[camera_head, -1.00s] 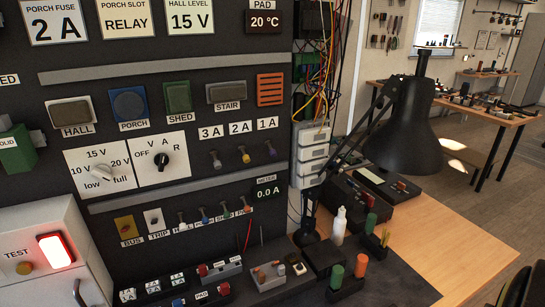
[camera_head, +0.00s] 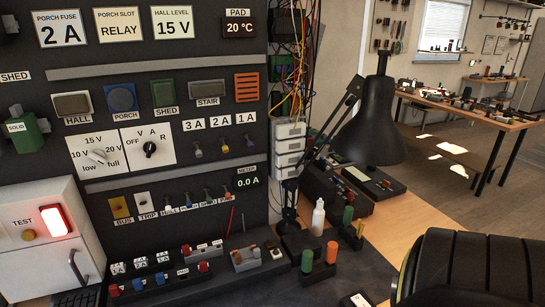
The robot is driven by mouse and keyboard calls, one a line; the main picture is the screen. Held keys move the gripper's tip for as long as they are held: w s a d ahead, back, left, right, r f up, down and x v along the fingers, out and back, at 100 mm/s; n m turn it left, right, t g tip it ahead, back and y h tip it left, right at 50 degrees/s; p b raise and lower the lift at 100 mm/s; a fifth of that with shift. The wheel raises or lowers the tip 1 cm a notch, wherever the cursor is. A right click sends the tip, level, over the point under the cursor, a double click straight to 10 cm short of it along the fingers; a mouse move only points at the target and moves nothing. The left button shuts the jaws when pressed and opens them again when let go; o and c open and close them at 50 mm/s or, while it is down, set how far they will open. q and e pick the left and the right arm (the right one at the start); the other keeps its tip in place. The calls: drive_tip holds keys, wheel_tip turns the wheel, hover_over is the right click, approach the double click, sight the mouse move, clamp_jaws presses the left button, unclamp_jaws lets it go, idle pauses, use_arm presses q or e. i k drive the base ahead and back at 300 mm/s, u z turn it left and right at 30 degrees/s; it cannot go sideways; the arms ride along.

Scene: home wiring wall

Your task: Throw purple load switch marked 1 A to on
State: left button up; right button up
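The purple load switch (camera_head: 250,142) is a small lever on the dark wall panel, below the white label marked 1 A (camera_head: 246,118). Its lever appears to point downward, like the two beside it. To its left are a yellow-tipped lever (camera_head: 225,147) under 2 A and a grey-looking lever (camera_head: 198,152) under 3 A. Neither gripper's fingers show. A large black ribbed shape at the lower right looks like part of my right arm, well apart from the switch.
The meter (camera_head: 247,182) below the switch reads 0.0 A. Wires (camera_head: 290,60) hang right of the panel. A black desk lamp (camera_head: 372,130), a white bottle (camera_head: 318,217) and green and orange cylinders stand on the bench. The space before the load switches is clear.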

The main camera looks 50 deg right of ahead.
sight(250, 145)
drive_tip(key=k, duration=0.3)
drive_tip(key=z, duration=0.95)
